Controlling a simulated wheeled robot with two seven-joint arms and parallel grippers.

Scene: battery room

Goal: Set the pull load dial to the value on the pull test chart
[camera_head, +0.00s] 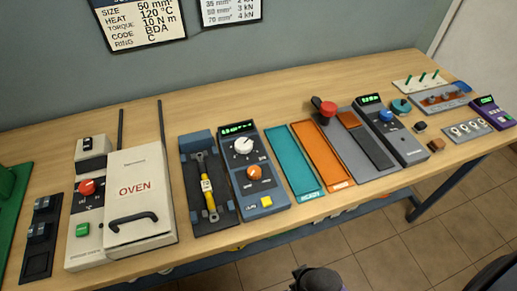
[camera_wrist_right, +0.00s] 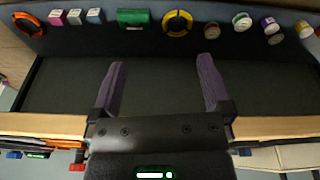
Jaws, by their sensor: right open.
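The pull test chart (camera_head: 231,10) hangs on the wall at the top of the head view, cut off by the top edge; its lower lines read 2 kN, 3 kN and 4 kN beside wire sizes. A grey unit with a green display (camera_head: 370,99) and a blue knob (camera_head: 386,116) stands right of centre; its labels are too small to read, so I cannot tell that this knob is the pull load dial. Another unit has a white knob (camera_head: 243,146) and an orange knob (camera_head: 254,172). My right gripper (camera_wrist_right: 160,85) is open and empty in the right wrist view. My left gripper is out of view.
A work card (camera_head: 143,22) lists size 50 mm². An oven (camera_head: 137,190), a yellow tool in a dark tray (camera_head: 208,195), teal and orange trays (camera_head: 322,155) and a red-topped lever (camera_head: 327,109) line the bench. Bench space behind them is clear.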

